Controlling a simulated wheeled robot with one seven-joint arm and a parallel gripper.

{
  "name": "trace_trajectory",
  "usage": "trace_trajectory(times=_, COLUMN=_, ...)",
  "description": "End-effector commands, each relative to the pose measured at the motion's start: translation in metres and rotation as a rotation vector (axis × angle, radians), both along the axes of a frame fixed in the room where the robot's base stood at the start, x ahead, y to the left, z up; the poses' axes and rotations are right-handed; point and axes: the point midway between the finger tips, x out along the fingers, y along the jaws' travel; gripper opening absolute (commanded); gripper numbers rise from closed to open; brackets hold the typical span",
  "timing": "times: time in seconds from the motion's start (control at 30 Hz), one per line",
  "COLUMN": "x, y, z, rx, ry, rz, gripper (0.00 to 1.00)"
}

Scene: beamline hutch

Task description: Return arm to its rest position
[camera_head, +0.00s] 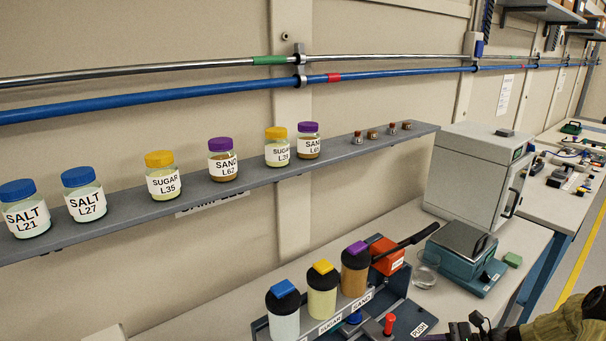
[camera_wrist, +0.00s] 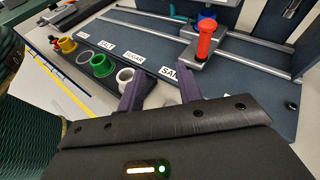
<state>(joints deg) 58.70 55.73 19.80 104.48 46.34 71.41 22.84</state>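My gripper (camera_wrist: 161,84) shows in the wrist view with its two dark purple fingers apart and nothing between them. Beneath and beyond the fingers is a dark labelled rack (camera_wrist: 118,56) with coloured rings. In the head view, the end of my arm, in an olive cover (camera_head: 560,326), reaches in at the lower right corner, low over the near edge of the bench. Dark parts beside it are cut off by the frame, so the fingers cannot be made out there.
A dispenser stand with blue-, yellow- and purple-capped bottles (camera_head: 321,297) and a red plunger (camera_head: 389,322) is left of the arm. A teal scale (camera_head: 463,251) and grey oven (camera_head: 476,172) stand behind. Labelled jars line a wall shelf (camera_head: 360,152). Floor shows at far right.

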Motion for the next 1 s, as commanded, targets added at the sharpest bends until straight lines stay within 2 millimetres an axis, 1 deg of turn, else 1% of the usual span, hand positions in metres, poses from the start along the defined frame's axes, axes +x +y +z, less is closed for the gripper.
trace_trajectory(times=0.03, x=-0.004, y=0.02, z=0.005, rx=-0.085, ry=-0.002, rz=0.08, gripper=0.35)
trace_trajectory(times=0.1, x=-0.012, y=0.04, z=0.007, rx=-0.201, ry=-0.014, rz=0.183, gripper=0.35)
trace_trajectory(times=0.2, x=-0.026, y=0.063, z=0.011, rx=-0.363, ry=-0.047, rz=0.329, gripper=0.35)
trace_trajectory(times=0.3, x=-0.04, y=0.081, z=0.017, rx=-0.518, ry=-0.101, rz=0.476, gripper=0.35)
trace_trajectory(times=0.47, x=-0.061, y=0.102, z=0.032, rx=-0.749, ry=-0.222, rz=0.707, gripper=0.35)
trace_trajectory(times=0.7, x=-0.086, y=0.125, z=0.064, rx=-1.052, ry=-0.487, rz=1.032, gripper=0.35)
trace_trajectory(times=0.9, x=-0.103, y=0.145, z=0.092, rx=-1.25, ry=-0.768, rz=1.268, gripper=0.35)
trace_trajectory(times=1.0, x=-0.109, y=0.152, z=0.102, rx=-1.31, ry=-0.881, rz=1.343, gripper=0.35)
